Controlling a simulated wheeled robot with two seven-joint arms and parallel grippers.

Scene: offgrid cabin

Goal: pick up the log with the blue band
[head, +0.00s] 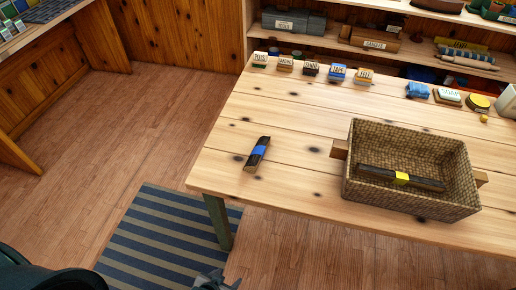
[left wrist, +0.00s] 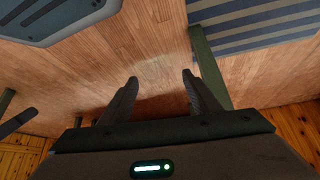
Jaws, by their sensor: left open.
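The log with the blue band (head: 262,141) is a short dark log lying alone on the wooden table, left of the basket, its blue band around the middle. My left gripper (head: 215,281) shows at the bottom edge of the head view, in front of the table and below its top in the picture, well apart from the log. In the left wrist view the left gripper (left wrist: 160,76) is open with nothing between its fingers, and the log does not show there. My right gripper is in neither view.
A woven basket (head: 362,192) on the table holds a dark log with a yellow band (head: 401,178). Small labelled blocks (head: 285,64) line the table's far edge. A striped rug (head: 160,240) lies by the table leg (head: 218,222). The tabletop around the blue-banded log is clear.

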